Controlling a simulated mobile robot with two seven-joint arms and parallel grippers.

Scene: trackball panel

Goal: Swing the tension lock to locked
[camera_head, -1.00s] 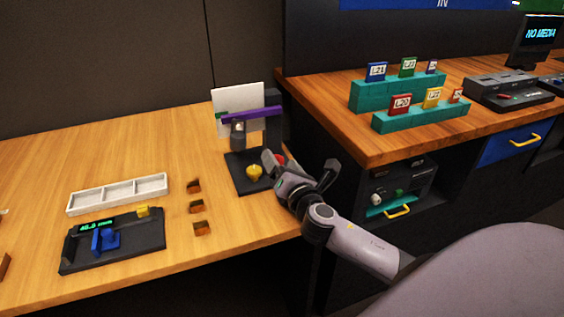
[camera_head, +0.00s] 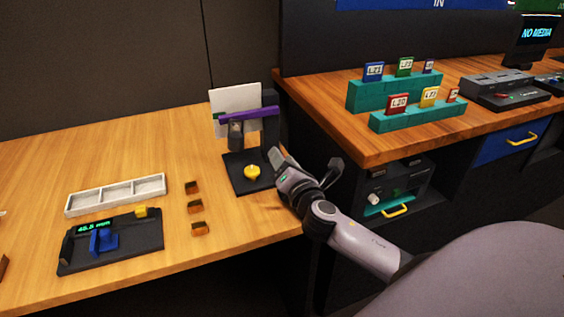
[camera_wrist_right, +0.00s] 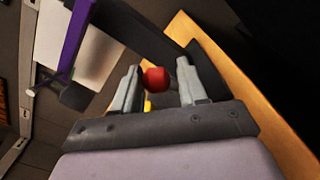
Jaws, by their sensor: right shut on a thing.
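The device is a black stand (camera_head: 243,186) on the light wood table, with a purple bar (camera_head: 248,114), a white panel and a yellow knob (camera_head: 252,171) on its base. The purple bar (camera_wrist_right: 76,36) also shows in the right wrist view. A red ball knob (camera_wrist_right: 155,79), which seems to be the tension lock's handle, sits between the fingers of my right gripper (camera_wrist_right: 158,76). The gripper is shut on it. In the head view my right gripper (camera_head: 275,156) is at the stand's right side and hides the red knob. My left gripper is not in view.
A white compartment tray (camera_head: 116,194), a black gauge with a blue part (camera_head: 110,240) and small orange-brown blocks (camera_head: 195,206) lie to the left. The darker desk (camera_head: 372,140) with teal steps (camera_head: 395,95) stands close on the right. Table between blocks and stand is clear.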

